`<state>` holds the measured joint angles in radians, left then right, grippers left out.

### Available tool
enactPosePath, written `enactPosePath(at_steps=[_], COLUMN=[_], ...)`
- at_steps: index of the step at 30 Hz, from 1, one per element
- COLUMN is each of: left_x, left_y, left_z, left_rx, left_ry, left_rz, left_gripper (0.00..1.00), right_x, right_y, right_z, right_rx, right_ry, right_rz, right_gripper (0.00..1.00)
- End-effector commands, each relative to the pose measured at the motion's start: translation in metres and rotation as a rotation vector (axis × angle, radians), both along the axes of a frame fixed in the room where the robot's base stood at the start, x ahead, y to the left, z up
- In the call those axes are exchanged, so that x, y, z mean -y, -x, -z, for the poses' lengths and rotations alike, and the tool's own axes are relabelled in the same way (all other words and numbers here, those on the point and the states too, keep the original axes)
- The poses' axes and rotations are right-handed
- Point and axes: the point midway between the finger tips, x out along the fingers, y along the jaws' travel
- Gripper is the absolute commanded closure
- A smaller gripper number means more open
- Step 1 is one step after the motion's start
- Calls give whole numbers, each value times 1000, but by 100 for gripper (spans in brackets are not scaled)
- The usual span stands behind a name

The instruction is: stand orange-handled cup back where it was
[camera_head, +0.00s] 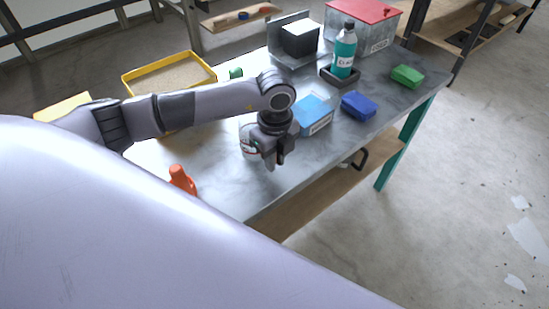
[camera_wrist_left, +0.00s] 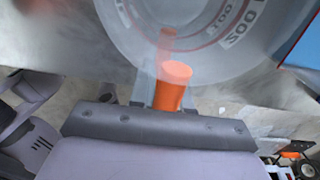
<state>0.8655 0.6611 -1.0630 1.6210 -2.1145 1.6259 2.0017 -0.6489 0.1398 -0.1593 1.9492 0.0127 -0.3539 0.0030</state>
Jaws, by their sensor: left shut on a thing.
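The clear cup (camera_wrist_left: 200,25) with printed measuring marks fills the top of the left wrist view. Its orange handle (camera_wrist_left: 172,86) sits between the fingers of my left gripper (camera_wrist_left: 160,95). In the head view my left gripper (camera_head: 275,158) points down over the near part of the grey table, shut on the handle. Part of the cup (camera_head: 248,142) shows at the gripper's left side; the gripper hides the rest. I cannot tell whether the cup's base touches the table. My right gripper is not in view.
On the table (camera_head: 220,185), a blue box (camera_head: 314,115) stands just right of the gripper, with a blue block (camera_head: 358,106) beyond. An orange object (camera_head: 181,180) stands at the near left. A teal bottle (camera_head: 344,52), yellow tray (camera_head: 127,88) and green block (camera_head: 407,76) stand farther back.

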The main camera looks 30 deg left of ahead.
Motion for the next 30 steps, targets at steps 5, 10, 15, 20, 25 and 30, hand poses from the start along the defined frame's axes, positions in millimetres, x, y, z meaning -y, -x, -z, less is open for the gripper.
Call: enactPosePath(at_steps=[5, 10, 15, 20, 25, 30], left_x=[0, 0, 0, 0, 0, 0], left_y=[-1, 0, 0, 0, 0, -1], left_z=[8, 8, 13, 12, 12, 4], left_rx=[2, 2, 2, 1, 1, 3], left_ry=[0, 0, 0, 0, 0, 0], left_rz=[0, 0, 0, 0, 0, 0], left_gripper=[100, 100, 100, 58, 58, 58], right_x=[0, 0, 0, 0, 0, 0], right_y=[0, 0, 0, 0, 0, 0], right_z=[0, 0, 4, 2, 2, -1], right_rx=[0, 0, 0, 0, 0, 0], right_ry=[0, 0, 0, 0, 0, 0], right_rz=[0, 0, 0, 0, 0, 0], right_gripper=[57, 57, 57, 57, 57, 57])
